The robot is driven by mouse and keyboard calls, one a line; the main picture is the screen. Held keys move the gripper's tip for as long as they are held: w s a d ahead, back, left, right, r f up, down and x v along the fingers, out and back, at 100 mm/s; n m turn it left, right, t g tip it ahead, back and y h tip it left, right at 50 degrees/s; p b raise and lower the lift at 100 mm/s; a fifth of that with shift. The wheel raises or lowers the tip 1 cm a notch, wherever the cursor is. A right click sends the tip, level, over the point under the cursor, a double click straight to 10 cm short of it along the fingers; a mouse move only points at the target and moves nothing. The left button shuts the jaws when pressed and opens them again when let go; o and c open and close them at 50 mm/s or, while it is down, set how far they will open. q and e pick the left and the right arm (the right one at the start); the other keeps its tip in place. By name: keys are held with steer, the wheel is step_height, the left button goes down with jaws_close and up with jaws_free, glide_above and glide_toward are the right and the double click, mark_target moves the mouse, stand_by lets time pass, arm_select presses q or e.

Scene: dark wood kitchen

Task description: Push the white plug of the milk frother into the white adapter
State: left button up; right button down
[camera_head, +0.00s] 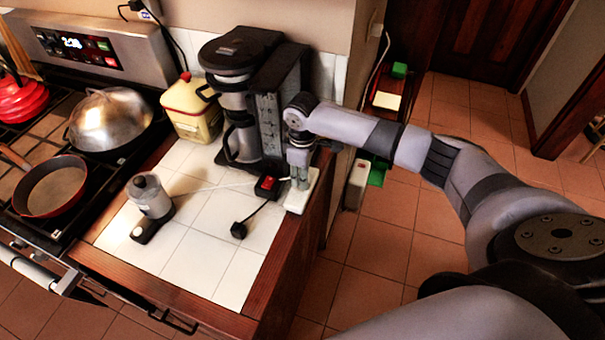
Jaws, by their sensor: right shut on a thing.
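The milk frother (150,203), a small grey jug on a dark base, stands on the white tiles at the left of the counter. A thin white cable runs from it across the tiles to my right gripper (300,179). My right gripper points down, shut on the white plug, which its fingers mostly hide. The white adapter (297,203) lies directly below the fingers near the counter's right edge. I cannot tell whether the plug touches the adapter or how far in it is. My left gripper is not in view.
A box with a red switch (267,184) lies left of the adapter, its black cord ending in a black plug (238,230). A coffee machine (245,100) stands behind. A yellow canister (190,108) and the stove (70,160) are left. The front tiles are clear.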

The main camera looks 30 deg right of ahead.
steer(key=shift+f, duration=0.35)
steer(key=c, duration=1.2)
jaws_free()
steer(key=shift+c, duration=0.2)
steer(key=shift+r, duration=0.1)
steer(key=shift+r, duration=0.25)
step_height(320, 180, up, 11)
steer(key=shift+r, duration=0.2)
